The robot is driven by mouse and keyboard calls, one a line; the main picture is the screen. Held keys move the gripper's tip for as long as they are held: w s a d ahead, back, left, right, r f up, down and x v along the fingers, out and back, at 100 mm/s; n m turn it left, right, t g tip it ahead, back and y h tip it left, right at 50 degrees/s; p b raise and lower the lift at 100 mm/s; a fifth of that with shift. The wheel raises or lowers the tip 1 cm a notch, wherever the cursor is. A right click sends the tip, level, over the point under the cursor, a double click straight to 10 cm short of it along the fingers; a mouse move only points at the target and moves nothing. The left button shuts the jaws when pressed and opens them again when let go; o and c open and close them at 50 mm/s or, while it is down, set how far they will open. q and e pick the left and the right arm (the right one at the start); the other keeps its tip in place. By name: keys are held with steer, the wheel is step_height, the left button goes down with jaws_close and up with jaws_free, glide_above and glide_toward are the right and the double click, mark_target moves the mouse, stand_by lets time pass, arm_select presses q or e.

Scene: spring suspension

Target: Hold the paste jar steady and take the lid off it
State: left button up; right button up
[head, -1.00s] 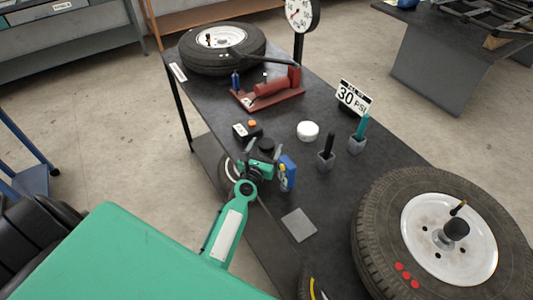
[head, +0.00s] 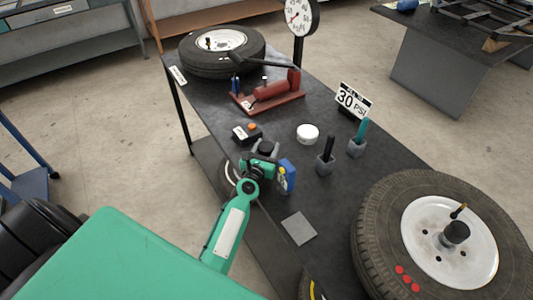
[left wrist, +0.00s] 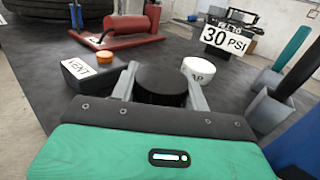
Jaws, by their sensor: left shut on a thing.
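The paste jar shows its round black lid (left wrist: 162,82) from above in the left wrist view, and also in the head view (head: 266,147). The lid is on. My left gripper (head: 265,153) is shut on the jar, with one grey finger on each side. In the left wrist view its fingers (left wrist: 161,88) flank the black top. The jar's lower body is hidden by the gripper. It stands upright near the left edge of the bench. My right gripper is not in view.
A blue container (head: 287,175) stands close right of the gripper. A vent box with an orange button (head: 247,132) and a white round piece (head: 308,134) are behind. Two grey holders (head: 325,165) stand right. A wheel (head: 440,235) fills the near right; a grey pad (head: 299,228) lies in front.

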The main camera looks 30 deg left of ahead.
arm_select(q)
steer(key=shift+r, duration=0.1)
step_height(320, 180, up, 10)
steer(key=p, duration=0.9)
steer(key=shift+p, duration=0.35)
steer(key=o, duration=0.4)
steer(key=c, duration=0.7)
steer(key=s+d+r+m+h, duration=0.2)
steer(key=s+d+r+h, duration=0.1)
steer(key=s+r, duration=0.1)
steer(key=s+d+r+m+g+h, duration=0.1)
steer(key=s+d+r+m+h, duration=0.2)
steer(key=s+r+h, duration=0.1)
steer(key=s+d+r+m+g+h, duration=0.1)
steer(key=s+d+r+m+h, duration=0.1)
steer(key=s+d+r+h, duration=0.2)
steer(key=shift+s+r, duration=0.95)
steer(key=shift+s, duration=0.05)
